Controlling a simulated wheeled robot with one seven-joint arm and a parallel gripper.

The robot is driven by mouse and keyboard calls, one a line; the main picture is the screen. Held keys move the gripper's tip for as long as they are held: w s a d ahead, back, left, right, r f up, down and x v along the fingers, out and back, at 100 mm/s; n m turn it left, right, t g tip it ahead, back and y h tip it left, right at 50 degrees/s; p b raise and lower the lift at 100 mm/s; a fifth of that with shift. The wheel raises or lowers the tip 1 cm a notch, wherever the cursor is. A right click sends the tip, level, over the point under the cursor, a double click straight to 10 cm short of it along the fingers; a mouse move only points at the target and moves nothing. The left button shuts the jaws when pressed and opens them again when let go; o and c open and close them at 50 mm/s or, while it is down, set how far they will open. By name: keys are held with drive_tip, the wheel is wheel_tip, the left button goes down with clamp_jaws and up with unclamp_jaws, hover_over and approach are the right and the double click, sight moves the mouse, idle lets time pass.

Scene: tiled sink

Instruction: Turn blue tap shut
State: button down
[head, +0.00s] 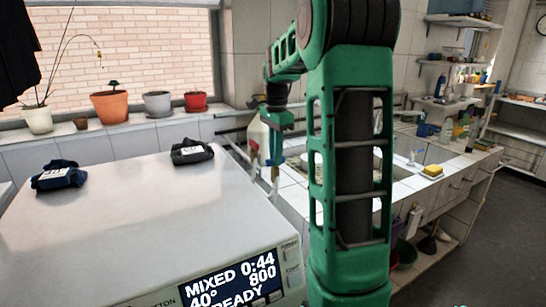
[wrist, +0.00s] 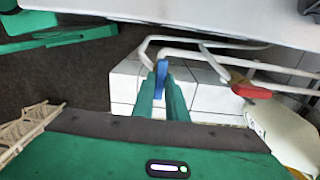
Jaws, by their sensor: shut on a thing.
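The blue tap (wrist: 160,78) shows in the middle of the wrist view, a narrow blue handle on a white pipe. My gripper (wrist: 161,84) has its two green fingers on either side of the handle, shut on it. In the head view my gripper (head: 275,155) reaches down beside the tiled counter, behind the white appliance. The tap's handle is too small to make out surely there. How far the tap is turned is hard to tell.
A red tap handle (wrist: 251,91) sits to the right, with white pipes (wrist: 205,58) running behind both. A white bottle (head: 258,137) stands close to my gripper. A white washing machine (head: 130,215) with two dark cloth bundles fills the left front.

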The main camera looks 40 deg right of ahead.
drive_tip(key=shift+w+a+r, duration=0.1)
drive_tip(key=shift+w+a, duration=0.1)
drive_tip(key=c, duration=1.9)
unclamp_jaws()
drive_tip(key=shift+o, duration=0.7)
drive_tip(key=shift+s+d, duration=0.1)
wheel_tip(320, 180, up, 11)
drive_tip(key=shift+f, duration=0.2)
